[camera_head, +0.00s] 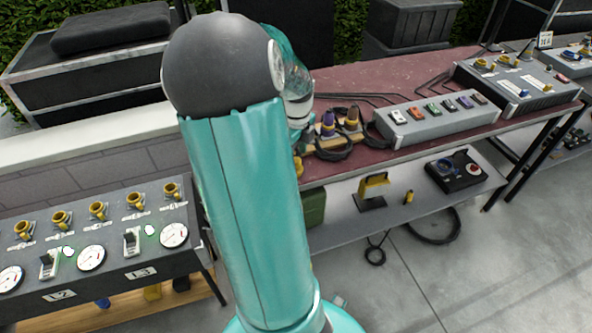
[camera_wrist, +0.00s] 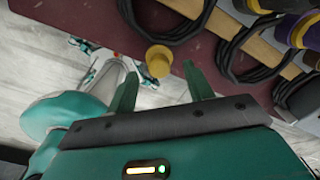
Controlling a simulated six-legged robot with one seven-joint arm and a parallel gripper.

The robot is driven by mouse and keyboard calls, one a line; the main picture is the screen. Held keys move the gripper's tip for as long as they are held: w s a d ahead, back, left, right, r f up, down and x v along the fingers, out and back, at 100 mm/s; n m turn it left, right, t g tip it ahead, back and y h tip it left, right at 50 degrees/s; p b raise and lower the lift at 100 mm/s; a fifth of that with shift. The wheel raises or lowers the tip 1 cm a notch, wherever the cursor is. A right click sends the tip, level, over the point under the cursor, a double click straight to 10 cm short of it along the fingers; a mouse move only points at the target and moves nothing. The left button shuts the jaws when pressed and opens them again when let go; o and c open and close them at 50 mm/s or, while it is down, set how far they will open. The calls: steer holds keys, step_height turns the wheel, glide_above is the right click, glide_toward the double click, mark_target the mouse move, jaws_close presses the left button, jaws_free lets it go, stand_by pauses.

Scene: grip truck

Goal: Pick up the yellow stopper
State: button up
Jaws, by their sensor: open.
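The yellow stopper (camera_wrist: 158,61), a short round piece with a flanged base, sits at the edge of the dark red tabletop (camera_wrist: 110,27) in the wrist view. In the head view a small yellow part (camera_head: 298,166), likely the same stopper, shows beside my arm; the rest is hidden. My gripper (camera_wrist: 160,72) is open and empty. Its two green fingers point toward the stopper, one on each side of it in the picture. I cannot tell how much gap is left in depth. In the head view my arm hides the gripper.
Black cables (camera_wrist: 240,50) and a wooden strip with dark and yellow plugs lie close to the stopper's right. A grey switch box (camera_head: 437,117) stands further right on the table. A panel with gauges (camera_head: 91,257) is at the lower left. A lower shelf holds more items.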

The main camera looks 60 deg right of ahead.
mark_target(296, 159)
steer(key=shift+w+f, duration=0.1)
steer(key=shift+f, duration=2.7)
steer(key=c, duration=0.8)
